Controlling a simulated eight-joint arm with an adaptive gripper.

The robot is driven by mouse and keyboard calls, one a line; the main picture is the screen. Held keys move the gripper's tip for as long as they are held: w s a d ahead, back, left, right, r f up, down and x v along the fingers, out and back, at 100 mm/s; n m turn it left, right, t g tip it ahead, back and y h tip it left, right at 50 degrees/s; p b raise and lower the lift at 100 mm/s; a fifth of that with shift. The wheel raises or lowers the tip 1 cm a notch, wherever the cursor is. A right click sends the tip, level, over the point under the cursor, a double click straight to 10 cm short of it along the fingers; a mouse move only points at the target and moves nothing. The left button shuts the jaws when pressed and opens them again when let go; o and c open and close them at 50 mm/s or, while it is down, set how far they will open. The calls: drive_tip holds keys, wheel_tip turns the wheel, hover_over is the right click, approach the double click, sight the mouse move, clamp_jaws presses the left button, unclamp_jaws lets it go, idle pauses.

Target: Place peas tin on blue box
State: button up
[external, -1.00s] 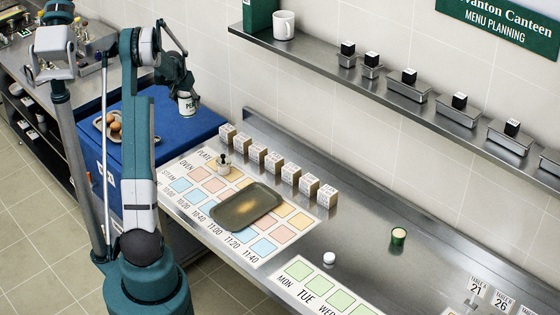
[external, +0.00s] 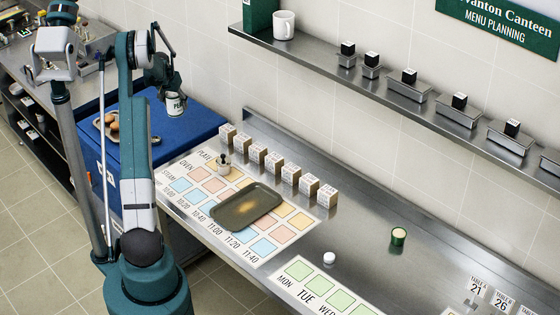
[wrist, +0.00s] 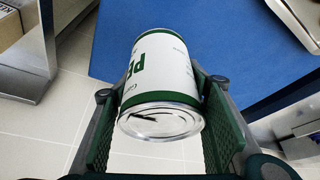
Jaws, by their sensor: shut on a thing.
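The peas tin (external: 176,104) is white with a green band and green lettering. It also shows in the wrist view (wrist: 161,75), where its metal end faces the camera. My gripper (external: 172,92) is shut on it; in the wrist view one green pad is on each side of the tin. The blue box (external: 190,135) stands to the left of the steel counter. In the external view the tin appears over the box's top, and I cannot tell how large the gap below it is. The box's blue top (wrist: 230,40) also fills much of the wrist view.
A tray with eggs (external: 112,127) lies on the left part of the blue box. A dark tray (external: 247,207) and a small pot (external: 223,160) stand on the planning chart. Several small labelled boxes (external: 274,163) line the counter. The right part of the blue top is clear.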

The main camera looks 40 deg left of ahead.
sight(170, 100)
drive_tip(key=shift+f, duration=2.5)
drive_tip(key=shift+f, duration=0.15)
drive_tip(key=shift+f+b, duration=0.35)
drive_tip(key=shift+f, duration=1.4)
drive_tip(key=shift+f, duration=0.1)
drive_tip(key=o, duration=1.2)
drive_tip(key=shift+r, duration=0.2)
drive_tip(key=shift+p+v, duration=0.45)
drive_tip(key=shift+v, duration=5.5)
drive_tip(key=shift+s+f, duration=0.1)
